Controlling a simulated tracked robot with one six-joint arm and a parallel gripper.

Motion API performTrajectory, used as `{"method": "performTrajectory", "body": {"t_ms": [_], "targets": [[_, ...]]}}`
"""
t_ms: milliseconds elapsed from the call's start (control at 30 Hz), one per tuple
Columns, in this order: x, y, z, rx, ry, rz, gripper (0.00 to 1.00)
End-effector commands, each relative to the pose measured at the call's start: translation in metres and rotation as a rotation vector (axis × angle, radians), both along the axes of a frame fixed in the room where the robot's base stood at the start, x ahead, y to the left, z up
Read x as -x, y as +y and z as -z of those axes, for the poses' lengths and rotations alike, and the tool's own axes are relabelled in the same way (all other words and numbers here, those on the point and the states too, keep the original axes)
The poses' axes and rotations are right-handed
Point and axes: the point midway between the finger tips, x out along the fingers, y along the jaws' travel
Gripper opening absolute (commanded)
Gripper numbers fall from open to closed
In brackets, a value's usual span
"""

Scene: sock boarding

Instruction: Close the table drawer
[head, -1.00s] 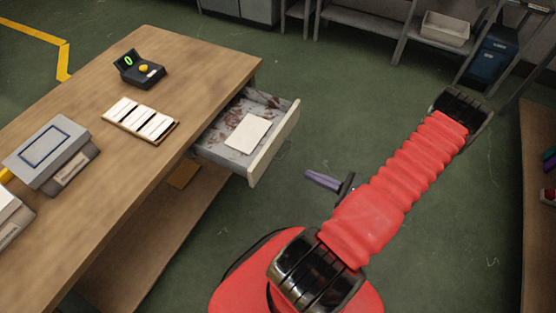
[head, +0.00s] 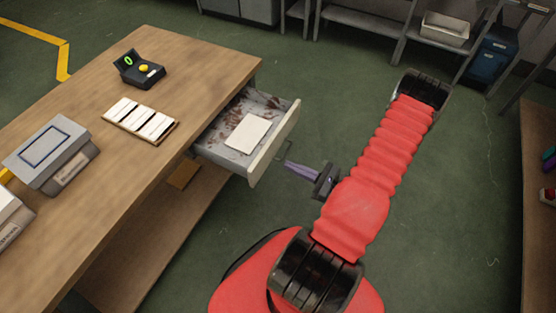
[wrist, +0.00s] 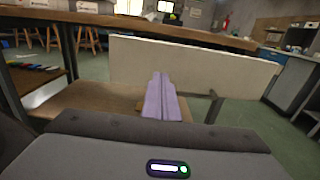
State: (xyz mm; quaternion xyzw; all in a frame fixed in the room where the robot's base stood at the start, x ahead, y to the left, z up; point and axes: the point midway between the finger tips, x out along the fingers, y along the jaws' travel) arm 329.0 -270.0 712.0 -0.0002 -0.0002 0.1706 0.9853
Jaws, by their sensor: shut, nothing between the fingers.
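The table drawer (head: 270,145) stands pulled out from the right end of the wooden table (head: 120,190). A white card (head: 248,133) and reddish-brown stains show inside it. A dark handle (head: 284,153) is on its front. My gripper (head: 288,165) is shut and empty, with purple-grey fingers pointing left toward the drawer front, close to the handle. In the wrist view the pale drawer front (wrist: 190,68) spans the upper middle, and my shut fingers (wrist: 161,80) overlap its lower part. The handle (wrist: 212,105) shows just right of the fingers. I cannot tell whether they touch.
On the tabletop are a black device with a yellow button (head: 140,70), a tray of white cards (head: 140,120) and a grey box (head: 52,153). A lower shelf (head: 150,235) lies under the table. Green floor is open right of the drawer.

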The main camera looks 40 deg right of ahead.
Motion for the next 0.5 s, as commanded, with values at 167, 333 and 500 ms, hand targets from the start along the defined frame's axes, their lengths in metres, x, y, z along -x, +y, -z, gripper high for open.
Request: {"method": "performTrajectory", "body": {"t_ms": [167,333,500], "targets": [[-0.020,0.008,0.000,-0.001,0.000,-0.004,0.00],[-0.038,0.015,0.000,-0.001,0.001,-0.004,0.00],[-0.052,0.019,0.000,-0.001,0.000,-0.003,0.00]]}}
